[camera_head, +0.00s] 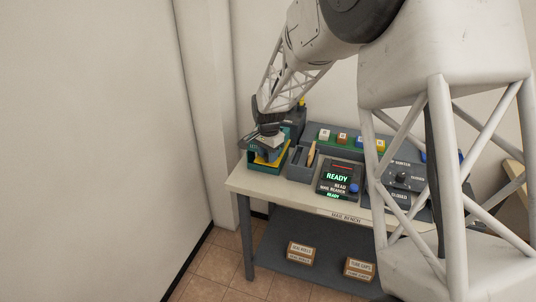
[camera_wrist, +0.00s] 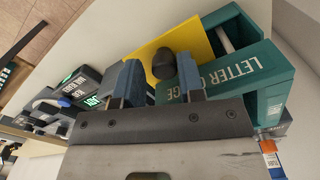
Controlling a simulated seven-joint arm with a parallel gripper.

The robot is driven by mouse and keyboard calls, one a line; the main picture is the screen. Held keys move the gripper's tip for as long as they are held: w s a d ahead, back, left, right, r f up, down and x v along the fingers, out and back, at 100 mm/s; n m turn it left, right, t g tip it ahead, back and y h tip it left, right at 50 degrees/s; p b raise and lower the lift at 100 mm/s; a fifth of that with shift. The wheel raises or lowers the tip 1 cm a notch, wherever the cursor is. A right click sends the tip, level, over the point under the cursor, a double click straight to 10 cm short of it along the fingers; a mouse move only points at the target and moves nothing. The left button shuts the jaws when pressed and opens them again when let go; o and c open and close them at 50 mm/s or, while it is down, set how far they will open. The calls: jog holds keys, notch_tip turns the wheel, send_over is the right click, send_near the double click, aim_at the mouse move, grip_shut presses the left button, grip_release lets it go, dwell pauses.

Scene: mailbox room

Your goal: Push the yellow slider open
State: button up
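The yellow slider (camera_wrist: 198,38) is a flat yellow plate with a dark round knob (camera_wrist: 164,64). It lies against the teal letter cage (camera_wrist: 245,70), and both also show in the head view, the slider (camera_head: 272,158) and the cage (camera_head: 247,165), at the left end of the bench. My gripper (camera_wrist: 157,74) is open, its two blue-grey fingers apart.
The mail bench (camera_head: 255,188) holds a grey bin (camera_head: 300,168) and a mail reader (camera_head: 340,180) showing READY, right of the cage. Several coloured blocks (camera_head: 342,138) stand behind. A control panel (camera_head: 401,182) is farther right. Boxes (camera_head: 301,252) lie on the lower shelf.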

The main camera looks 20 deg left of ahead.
jog(key=shift+r, duration=3.9)
jog(key=shift+d, duration=0.1)
jog(key=s+d+r+n, duration=0.1)
jog(key=s+d+r, duration=0.35)
jog(key=d, duration=0.45)
jog(key=s+d+r+t, duration=0.1)
jog(key=s+d+r, duration=0.35)
jog(key=d, duration=0.45)
jog(key=s+d+r+n, duration=0.1)
jog(key=s+d+r, duration=0.35)
jog(key=d, duration=0.55)
jog(key=s+d+f+n, duration=0.1)
jog(key=s+d, duration=0.7)
jog(key=s, duration=0.5)
jog(key=s+d+f+n+t, duration=0.1)
jog(key=s+d, duration=0.8)
jog(key=s, duration=0.4)
jog(key=shift+t, duration=0.3)
